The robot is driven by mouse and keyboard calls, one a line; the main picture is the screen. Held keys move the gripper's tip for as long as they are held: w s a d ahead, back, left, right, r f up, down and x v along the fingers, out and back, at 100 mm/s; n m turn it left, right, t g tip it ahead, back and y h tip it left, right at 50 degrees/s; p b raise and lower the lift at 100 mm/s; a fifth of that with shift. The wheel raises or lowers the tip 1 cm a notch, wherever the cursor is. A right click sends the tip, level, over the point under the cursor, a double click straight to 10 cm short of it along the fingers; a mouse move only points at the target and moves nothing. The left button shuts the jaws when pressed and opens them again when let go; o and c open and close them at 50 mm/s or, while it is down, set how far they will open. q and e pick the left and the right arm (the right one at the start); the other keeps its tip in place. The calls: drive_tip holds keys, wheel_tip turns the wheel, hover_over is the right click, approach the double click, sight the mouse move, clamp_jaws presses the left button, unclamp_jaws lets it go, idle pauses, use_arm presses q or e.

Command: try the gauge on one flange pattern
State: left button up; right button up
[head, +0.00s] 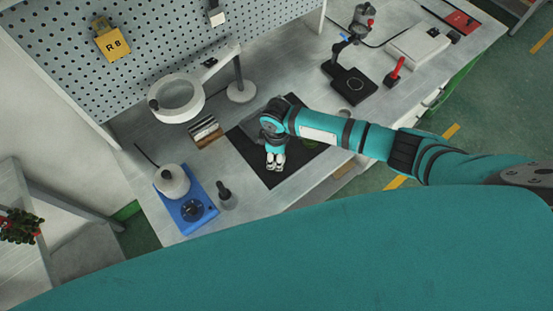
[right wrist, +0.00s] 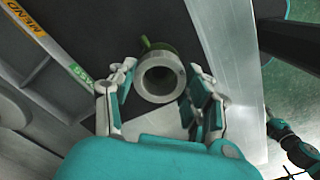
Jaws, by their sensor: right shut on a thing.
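My right gripper (head: 275,166) is over the black mat (head: 248,146) on the bench, pointing down. In the right wrist view its two fingers (right wrist: 163,90) close on both sides of a thick grey ring (right wrist: 150,93), which looks like the gauge. A green piece (right wrist: 146,43), apparently a flange pattern, shows behind the ring's top edge. Whether it sits inside the ring or only beyond it, I cannot tell. Another bit of green (head: 309,144) shows on the mat beside my right arm in the head view. My left gripper is not seen clearly.
A divider with MEND (right wrist: 31,22) and green labels is close to the left finger. A magnifier lamp (head: 177,98), blue device (head: 187,210), dark stand (head: 350,86) and small rack (head: 206,132) surround the mat. The bench's front edge is near.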

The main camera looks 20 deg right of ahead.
drive_tip(key=shift+r+p, duration=1.15)
drive_tip(key=shift+r, duration=0.1)
drive_tip(key=shift+r+p, duration=0.35)
drive_tip(key=shift+r, duration=0.6)
drive_tip(key=shift+w, duration=0.1)
